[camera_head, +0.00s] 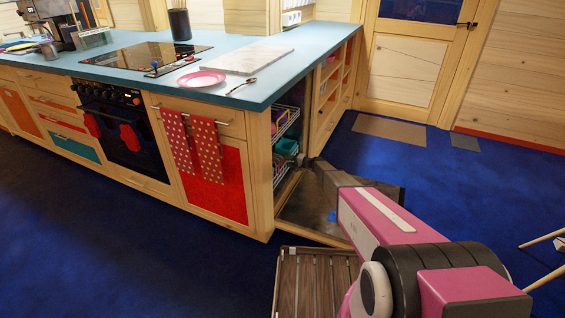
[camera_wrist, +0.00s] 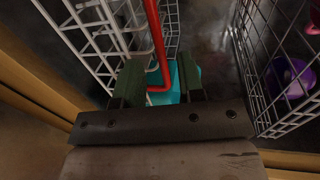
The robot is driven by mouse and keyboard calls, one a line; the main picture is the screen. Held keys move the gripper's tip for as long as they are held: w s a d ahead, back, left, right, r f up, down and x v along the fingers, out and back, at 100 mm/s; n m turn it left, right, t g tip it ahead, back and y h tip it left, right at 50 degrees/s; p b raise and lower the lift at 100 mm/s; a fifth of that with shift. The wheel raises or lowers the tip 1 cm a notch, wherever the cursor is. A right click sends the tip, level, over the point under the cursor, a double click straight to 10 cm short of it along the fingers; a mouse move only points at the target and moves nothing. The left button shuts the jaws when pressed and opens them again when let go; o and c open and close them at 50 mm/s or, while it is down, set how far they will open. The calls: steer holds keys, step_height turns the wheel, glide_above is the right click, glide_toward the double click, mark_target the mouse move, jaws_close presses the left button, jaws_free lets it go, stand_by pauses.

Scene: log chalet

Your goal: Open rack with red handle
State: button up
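The red handle (camera_wrist: 160,50) shows in the wrist view as a thin red bar that bends near its lower end. It is attached at or beside a white wire rack (camera_wrist: 95,30) on the left. My gripper (camera_wrist: 160,75) is open, with its two dark fingers apart and the bar's lower end in line with the gap between them. I cannot tell whether either finger touches the bar. In the head view, wire racks (camera_head: 286,122) show inside the open end of the counter, and my gripper (camera_head: 312,163) is at that opening, mostly hidden by my arm. The red handle cannot be made out there.
Another wire rack (camera_wrist: 282,75), holding a purple bowl (camera_wrist: 287,76), stands close on the right of my gripper. A teal item (camera_wrist: 180,82) lies beyond the fingers. Wooden cabinet edges flank the opening.

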steer(key=x, duration=0.4)
steer(key=shift+w+a+f, duration=0.1)
steer(key=shift+w+a, duration=0.05)
steer(key=shift+a, duration=0.15)
jaws_close()
steer(key=shift+d, duration=0.15)
steer(key=f+v, duration=0.2)
steer(key=v, duration=1.2)
steer(key=d+f+v, duration=0.1)
steer(key=f+v, duration=0.2)
steer(key=v, duration=1.1)
steer(key=f+v, duration=0.3)
steer(key=v, duration=1.1)
steer(key=shift+s+d, duration=0.3)
steer(key=shift+s, duration=0.05)
steer(key=shift+f, duration=0.1)
